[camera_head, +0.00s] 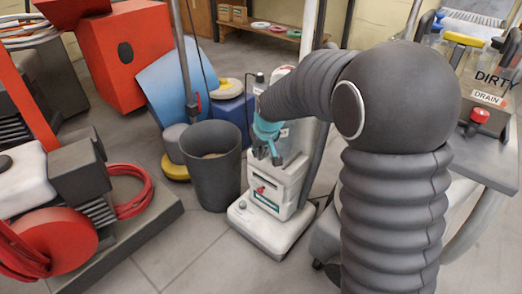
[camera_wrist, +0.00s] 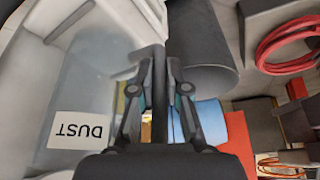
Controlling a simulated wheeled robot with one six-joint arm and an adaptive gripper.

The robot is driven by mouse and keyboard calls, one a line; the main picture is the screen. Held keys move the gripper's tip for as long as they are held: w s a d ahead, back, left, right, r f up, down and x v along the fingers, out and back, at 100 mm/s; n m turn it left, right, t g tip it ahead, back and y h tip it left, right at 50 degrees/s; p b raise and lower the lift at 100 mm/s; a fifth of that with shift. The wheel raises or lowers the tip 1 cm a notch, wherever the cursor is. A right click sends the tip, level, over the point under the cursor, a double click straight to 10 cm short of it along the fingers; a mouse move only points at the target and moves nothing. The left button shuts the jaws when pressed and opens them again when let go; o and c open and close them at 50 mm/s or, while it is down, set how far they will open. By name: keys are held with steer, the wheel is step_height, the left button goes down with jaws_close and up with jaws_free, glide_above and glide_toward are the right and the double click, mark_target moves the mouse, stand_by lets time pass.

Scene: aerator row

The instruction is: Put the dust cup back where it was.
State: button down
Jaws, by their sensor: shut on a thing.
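My gripper (camera_head: 265,154) is at the upper front of the white upright vacuum (camera_head: 262,232), which stands on the floor in the head view. In the wrist view my gripper (camera_wrist: 160,75) is shut on the dark upright handle of the dust cup (camera_wrist: 98,92). The cup is a translucent grey box with an upside-down DUST label, filling the left of that view. In the head view my arm and gripper partly cover the cup's area, and I cannot tell whether the cup is seated in the vacuum or slightly apart from it.
A dark grey bin (camera_head: 211,165) stands close left of the vacuum, with a yellow-based machine (camera_head: 174,165) behind it. Red machines and a coiled red hose (camera_head: 133,190) are at left. Front floor is clear.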

steer(key=shift+w+d+f, duration=0.15)
steer(key=shift+w+d, duration=0.15)
steer(key=shift+a+f, duration=0.1)
steer(key=shift+f, duration=0.2)
steer(key=c, duration=1.2)
jaws_free()
steer(key=shift+o, duration=0.2)
steer(key=shift+r, duration=0.1)
steer(key=p+v, duration=0.1)
steer(key=v, duration=1.1)
steer(key=shift+s, duration=0.1)
